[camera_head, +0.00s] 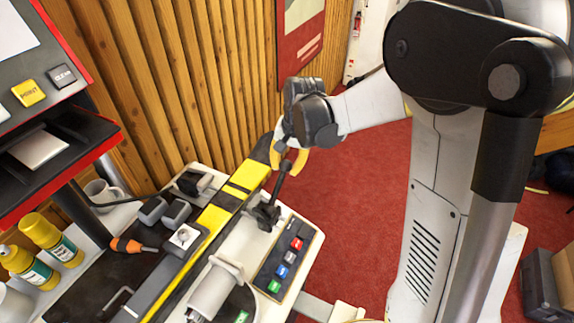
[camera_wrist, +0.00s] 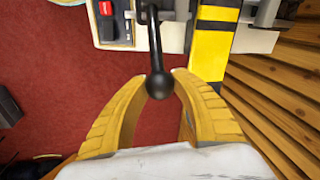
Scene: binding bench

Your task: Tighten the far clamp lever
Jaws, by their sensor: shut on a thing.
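The far clamp lever (camera_head: 278,188) is a black rod. It rises from a dark clamp base (camera_head: 265,214) near the far end of the bench and leans slightly toward my gripper. My gripper (camera_head: 288,160) has yellow fingers and is at the lever's upper end. In the wrist view, the lever's round black knob (camera_wrist: 160,86) sits between the tips of my gripper (camera_wrist: 159,76), which is shut on it. The lever's rod (camera_wrist: 154,45) runs away from the fingers to the bench. How tight the clamp is cannot be seen.
A black-and-yellow bar (camera_head: 212,219) runs along the bench beside the clamp. A strip of coloured buttons (camera_head: 285,263) lies at the bench's right side. A slatted wooden wall (camera_head: 215,85) stands close on the left. Red carpet (camera_head: 357,190) is open to the right.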

